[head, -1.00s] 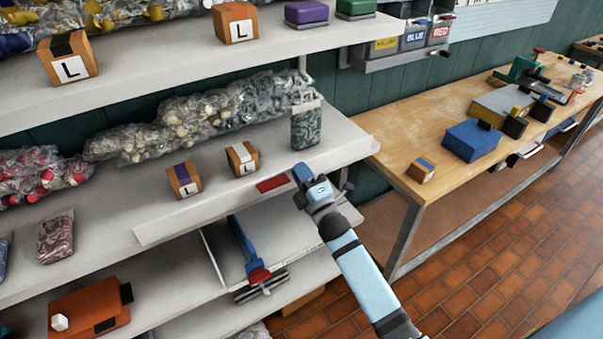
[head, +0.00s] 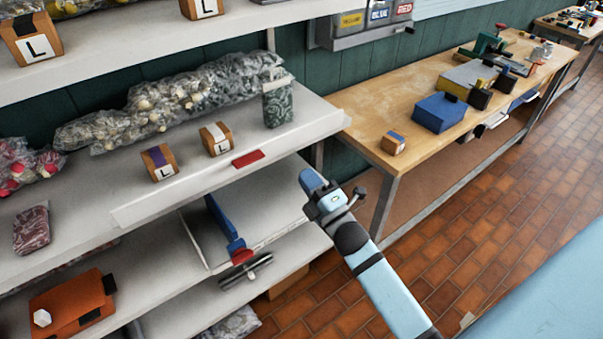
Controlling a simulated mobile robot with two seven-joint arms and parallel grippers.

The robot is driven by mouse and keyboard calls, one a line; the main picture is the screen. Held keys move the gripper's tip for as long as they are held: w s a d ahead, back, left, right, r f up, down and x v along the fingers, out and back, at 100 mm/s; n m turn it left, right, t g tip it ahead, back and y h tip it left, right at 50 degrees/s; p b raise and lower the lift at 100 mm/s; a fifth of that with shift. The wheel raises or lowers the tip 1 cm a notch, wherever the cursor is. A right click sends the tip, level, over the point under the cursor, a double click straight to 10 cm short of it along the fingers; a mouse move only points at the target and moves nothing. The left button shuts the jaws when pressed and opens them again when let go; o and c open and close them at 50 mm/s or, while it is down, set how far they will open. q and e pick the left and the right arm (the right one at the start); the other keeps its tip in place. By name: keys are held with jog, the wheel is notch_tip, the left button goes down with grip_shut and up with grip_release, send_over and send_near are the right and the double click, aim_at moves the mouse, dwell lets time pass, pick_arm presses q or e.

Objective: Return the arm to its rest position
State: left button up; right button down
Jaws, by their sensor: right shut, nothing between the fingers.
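My right gripper (head: 313,181) is at the end of the light blue arm that comes in from the lower right. It is shut and empty, in front of the shelf unit's right end and apart from the shelf edge in the picture. My left gripper is not in view. On the middle shelf (head: 100,203) are a small box with a purple stripe (head: 159,163), a box with a white stripe (head: 216,139), a patterned bag (head: 278,103) and a flat red piece (head: 248,158) at the front edge.
A wooden workbench (head: 365,105) with a blue box (head: 440,112) and a small wooden box (head: 393,143) stands at the right. A blue-handled tool with a red part (head: 228,231) lies on a lower shelf. The tiled floor (head: 470,260) at the right is clear.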

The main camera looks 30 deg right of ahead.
jog(key=shift+w, duration=0.1)
dwell(0.4)
jog(key=s+a+f+m+g+p, duration=0.1)
jog(key=s+a+f+m+g, duration=0.2)
jog(key=s+f+m, duration=0.2)
jog(key=s+a+f+m+g+p, duration=0.1)
jog(key=s+a+f+m+g, duration=0.2)
jog(key=s+f, duration=0.4)
jog(key=s+a+f+m+g+y+p, duration=0.1)
jog(key=s+a+f+m+g, duration=0.2)
jog(key=s+f+m+g, duration=0.2)
notch_tip(320, 180, down, 2)
jog(key=s+m, duration=0.2)
jog(key=shift+a+m, duration=0.3)
jog(key=shift+m, duration=0.1)
jog(key=shift+s, duration=0.1)
